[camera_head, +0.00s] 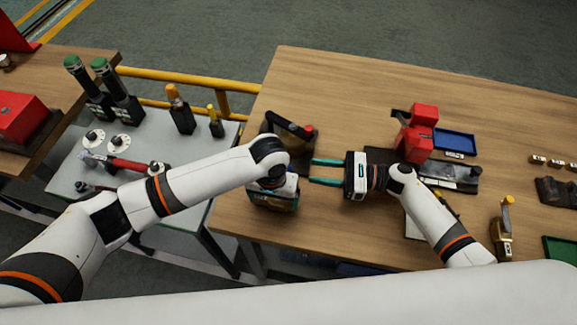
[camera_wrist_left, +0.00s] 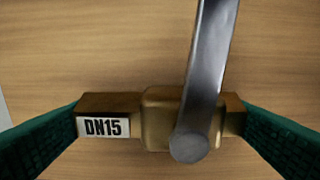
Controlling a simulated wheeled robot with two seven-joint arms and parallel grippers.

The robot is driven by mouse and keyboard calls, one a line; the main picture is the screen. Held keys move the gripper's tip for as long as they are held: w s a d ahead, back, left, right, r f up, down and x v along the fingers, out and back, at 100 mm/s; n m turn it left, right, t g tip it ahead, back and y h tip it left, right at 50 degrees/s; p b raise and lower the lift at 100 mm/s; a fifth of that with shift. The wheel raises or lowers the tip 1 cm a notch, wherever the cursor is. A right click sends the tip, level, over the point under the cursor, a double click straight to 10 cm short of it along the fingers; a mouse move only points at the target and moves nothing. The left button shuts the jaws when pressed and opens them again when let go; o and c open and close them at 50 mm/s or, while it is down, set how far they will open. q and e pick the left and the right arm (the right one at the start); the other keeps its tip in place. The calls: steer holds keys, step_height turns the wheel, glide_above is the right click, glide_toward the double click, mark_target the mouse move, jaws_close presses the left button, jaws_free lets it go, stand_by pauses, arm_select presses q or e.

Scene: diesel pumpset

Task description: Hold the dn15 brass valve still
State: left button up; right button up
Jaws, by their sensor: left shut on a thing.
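The dn15 brass valve (camera_wrist_left: 160,115) lies crosswise in the left wrist view, with a white DN15 label (camera_wrist_left: 103,127) on its left part. A grey metal lever (camera_wrist_left: 208,75) runs from the valve up out of the picture. The teal fingers of my left gripper close on both ends of the valve, above the wooden table. In the head view my left gripper (camera_head: 273,203) points down near the table's left edge, and the valve cannot be made out there. My right gripper (camera_head: 312,171) is open, its teal fingers spread and empty, pointing left toward the left gripper.
A black fixture (camera_head: 290,132) with a red knob stands just behind the left gripper. A red block device (camera_head: 417,135) and a blue tray (camera_head: 455,142) are behind the right arm. A brass part with a yellow handle (camera_head: 503,230) stands at right. The table's back is clear.

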mark_target(289, 168)
steer(key=x, duration=0.8)
steer(key=shift+a, duration=0.15)
jaws_close()
